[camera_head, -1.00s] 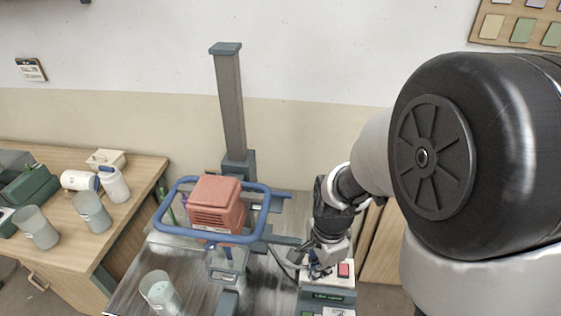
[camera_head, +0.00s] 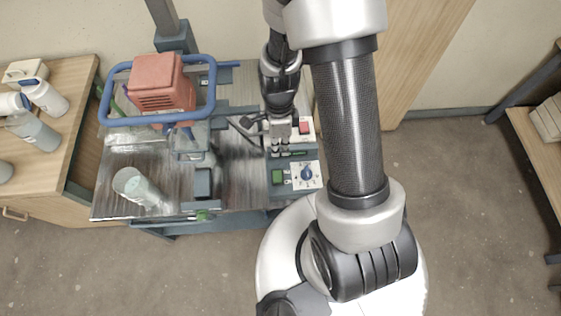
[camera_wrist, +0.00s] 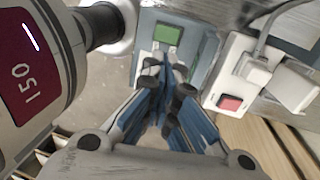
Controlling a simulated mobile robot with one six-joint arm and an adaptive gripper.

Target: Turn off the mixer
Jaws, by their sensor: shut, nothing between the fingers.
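The mixer (camera_head: 162,82) has an orange-red motor housing inside a blue ring handle, on a grey stand. Its grey control box (camera_head: 300,162) carries a green square (camera_head: 278,177) and a blue dial (camera_head: 306,174). A white socket box behind has a red switch (camera_head: 304,127); this switch also shows right of the fingers in the wrist view (camera_wrist: 229,102). My gripper (camera_head: 279,153) is shut and empty above the control box, left of and in front of the red switch. In the wrist view its blue fingers (camera_wrist: 170,75) point towards the green square (camera_wrist: 167,33). Contact cannot be told.
A white plug with a grey cable (camera_wrist: 258,68) sits in the socket box. A translucent cup (camera_head: 137,187) stands on the bench left of the control box. A wooden table (camera_head: 75,85) with bottles is at the left. A shelf (camera_head: 535,130) is at the right.

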